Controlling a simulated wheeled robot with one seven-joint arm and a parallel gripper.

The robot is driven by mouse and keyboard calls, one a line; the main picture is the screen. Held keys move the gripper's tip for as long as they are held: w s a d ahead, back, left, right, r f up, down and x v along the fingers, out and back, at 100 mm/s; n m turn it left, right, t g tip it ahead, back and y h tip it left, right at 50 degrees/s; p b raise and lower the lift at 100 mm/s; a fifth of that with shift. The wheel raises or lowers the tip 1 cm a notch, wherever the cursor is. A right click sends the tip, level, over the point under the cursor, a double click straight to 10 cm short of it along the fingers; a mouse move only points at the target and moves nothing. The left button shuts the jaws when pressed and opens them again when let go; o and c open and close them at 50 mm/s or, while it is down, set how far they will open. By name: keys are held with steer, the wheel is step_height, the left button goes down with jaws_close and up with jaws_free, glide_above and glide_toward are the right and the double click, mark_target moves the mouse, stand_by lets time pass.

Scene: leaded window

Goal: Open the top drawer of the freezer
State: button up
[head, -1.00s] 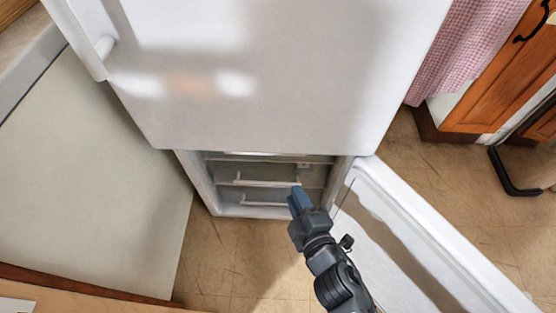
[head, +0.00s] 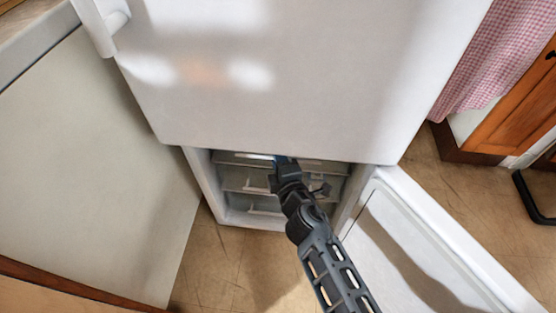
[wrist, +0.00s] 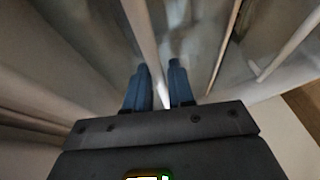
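The freezer's lower compartment is open, with its door (head: 425,235) swung out to the right. Stacked clear drawers with pale handle bars show inside. The top drawer (head: 232,160) is just below the upper white door, which partly hides it, and it looks pushed in. My gripper (head: 284,160) reaches into the compartment at the height of the top drawer. In the wrist view, the blue fingers (wrist: 158,78) are apart, with a pale bar (wrist: 146,40) running between or just beyond them. I cannot tell whether they touch it.
The upper fridge door (head: 290,80) is shut and overhangs the compartment. A pale cabinet panel (head: 90,160) stands on the left. A wooden cupboard (head: 510,115) and pink checked cloth (head: 465,60) are at the right. Bare floor (head: 235,265) lies in front.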

steer(key=shift+w+a, duration=0.1)
steer(key=shift+w, duration=0.15)
jaws_close()
stand_by(0.3)
